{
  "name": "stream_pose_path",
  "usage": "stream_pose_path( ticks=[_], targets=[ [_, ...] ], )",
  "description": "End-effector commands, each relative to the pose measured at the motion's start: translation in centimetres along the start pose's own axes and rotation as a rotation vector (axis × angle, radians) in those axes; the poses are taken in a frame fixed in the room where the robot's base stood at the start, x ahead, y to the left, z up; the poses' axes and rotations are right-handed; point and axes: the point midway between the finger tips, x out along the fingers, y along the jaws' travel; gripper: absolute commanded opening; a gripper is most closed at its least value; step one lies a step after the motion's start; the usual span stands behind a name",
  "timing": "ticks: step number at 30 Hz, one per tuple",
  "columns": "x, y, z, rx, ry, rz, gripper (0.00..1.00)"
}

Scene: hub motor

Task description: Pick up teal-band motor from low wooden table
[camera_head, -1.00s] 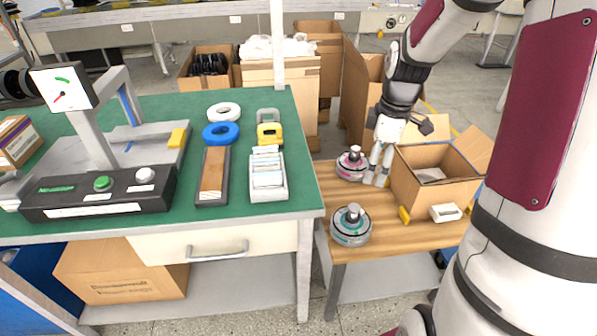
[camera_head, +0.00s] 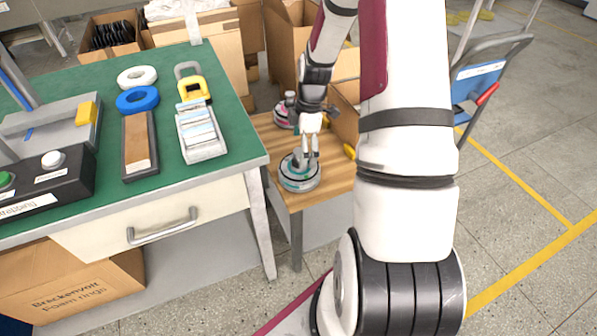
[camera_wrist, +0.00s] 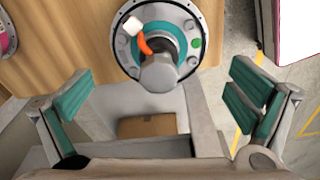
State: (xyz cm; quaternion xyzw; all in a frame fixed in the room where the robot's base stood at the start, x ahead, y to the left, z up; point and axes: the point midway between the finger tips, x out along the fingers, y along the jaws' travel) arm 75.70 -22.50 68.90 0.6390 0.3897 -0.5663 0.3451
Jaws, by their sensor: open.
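The teal-band motor (camera_head: 299,172) stands on the low wooden table (camera_head: 283,197) near its front edge. In the wrist view the motor (camera_wrist: 184,18) is seen from above, with a grey hub, a teal ring, an orange piece and a white connector. My gripper (camera_head: 309,155) is just over the motor in the head view. In the wrist view my gripper (camera_wrist: 160,100) has its two teal-padded fingers spread wide, one at each side, with the motor's hub between and ahead of them. The fingers appear apart from the motor.
A pink-band motor (camera_head: 284,116) stands farther back on the same table; its edge shows in the wrist view (camera_wrist: 5,35). The green-topped workbench (camera_head: 232,150) is close on the left. A cardboard box (camera_head: 345,108) is partly hidden behind my arm.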

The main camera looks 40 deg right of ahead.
Motion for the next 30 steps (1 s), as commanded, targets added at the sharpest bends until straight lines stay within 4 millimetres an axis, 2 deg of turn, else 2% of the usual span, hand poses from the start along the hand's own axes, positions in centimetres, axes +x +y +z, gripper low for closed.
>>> stream_pose_path(
  ticks=[5,15,22,23,30],
  targets=[
    [0.9,0.0,-0.2,-0.001,0.000,-0.001,1.00],
    [5.3,0.1,-0.5,0.001,0.001,-0.001,1.00],
    [5.4,0.1,-0.5,0.001,0.000,0.001,1.00],
    [5.4,0.1,-0.5,0.001,0.000,0.001,0.95],
    [5.4,0.2,-0.5,0.000,0.000,0.001,0.41]
  ],
)
